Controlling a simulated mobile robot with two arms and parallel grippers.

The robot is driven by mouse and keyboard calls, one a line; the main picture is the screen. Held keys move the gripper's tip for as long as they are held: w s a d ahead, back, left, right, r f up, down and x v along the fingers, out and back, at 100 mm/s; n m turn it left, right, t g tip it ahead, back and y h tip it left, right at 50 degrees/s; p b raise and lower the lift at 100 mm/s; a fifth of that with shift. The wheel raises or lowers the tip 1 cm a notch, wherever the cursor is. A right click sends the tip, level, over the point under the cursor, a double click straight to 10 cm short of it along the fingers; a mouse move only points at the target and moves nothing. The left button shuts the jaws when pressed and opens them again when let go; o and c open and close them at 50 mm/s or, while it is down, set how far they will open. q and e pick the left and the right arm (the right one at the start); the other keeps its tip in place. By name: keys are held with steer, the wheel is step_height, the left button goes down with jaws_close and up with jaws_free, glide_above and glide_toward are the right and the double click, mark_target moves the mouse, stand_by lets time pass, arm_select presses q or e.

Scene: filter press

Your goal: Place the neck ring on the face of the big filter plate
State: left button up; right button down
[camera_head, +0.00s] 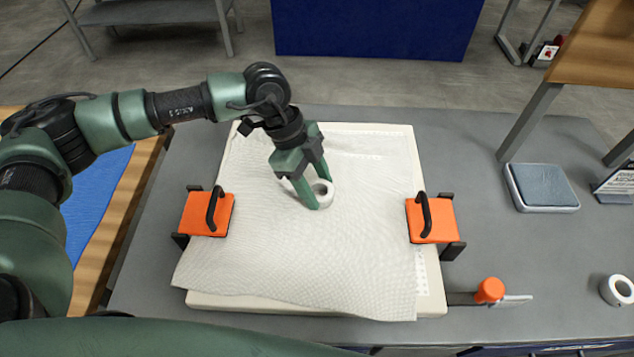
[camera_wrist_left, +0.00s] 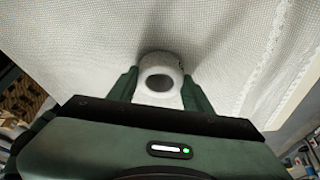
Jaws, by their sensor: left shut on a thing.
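The neck ring (camera_head: 323,191) is a small white ring near the middle of the big filter plate. The plate (camera_head: 402,140) is a cream slab on the grey bench, mostly covered by a wrinkled white cloth (camera_head: 270,255). My left gripper (camera_head: 322,192) is shut on the ring, one finger on each side. In the left wrist view the ring (camera_wrist_left: 160,70) sits between the fingertips with its dark hole facing the camera, close against the cloth. I cannot tell whether it touches the cloth. My right gripper is not in view.
Orange clamps with black handles, one left (camera_head: 205,215) and one right (camera_head: 435,222), stand at the plate's side edges. An orange-capped item (camera_head: 489,290), a white roll (camera_head: 618,290) and a grey-topped scale (camera_head: 541,187) lie to the right. The bench between them is clear.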

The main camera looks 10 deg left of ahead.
arm_select(q)
steer(key=shift+s+f+b, duration=0.15)
steer(key=shift+f+b, duration=0.25)
steer(key=shift+f, duration=0.2)
steer(key=o, duration=1.1)
steer(key=shift+o, duration=1.3)
steer(key=shift+f, duration=0.15)
steer(key=shift+r, duration=0.35)
steer(key=v, duration=1.3)
steer(key=shift+d+b, duration=0.25)
steer(key=shift+b, duration=0.15)
